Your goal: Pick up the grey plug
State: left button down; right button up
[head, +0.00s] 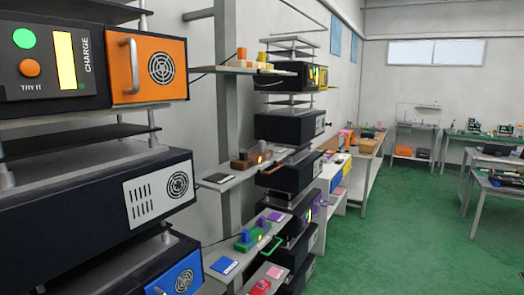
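I cannot make out a grey plug in the head view. Small coloured parts stand on the shelves beside the rack: a blue block (244,236) with a green base (262,238), a brown piece (241,163), and an orange peg (242,54). Neither of my grippers is in view.
A large dark unit with an orange door (147,70) and handle fills the near left. Below it are a dark unit with a vented white panel (160,196) and a blue-fronted unit (180,281). The green floor (395,240) is open to the right. Workbenches (495,193) stand at the far right.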

aim_at(261, 143)
jog(key=i+l+u, duration=0.15)
jog(key=u, duration=0.3)
jog(key=i+l+u, duration=0.1)
jog(key=u, duration=0.35)
jog(key=l+u, duration=0.45)
jog(key=i+l+u, duration=0.2)
jog(key=l, duration=0.3)
jog(key=l+u, duration=0.2)
jog(key=l, duration=0.25)
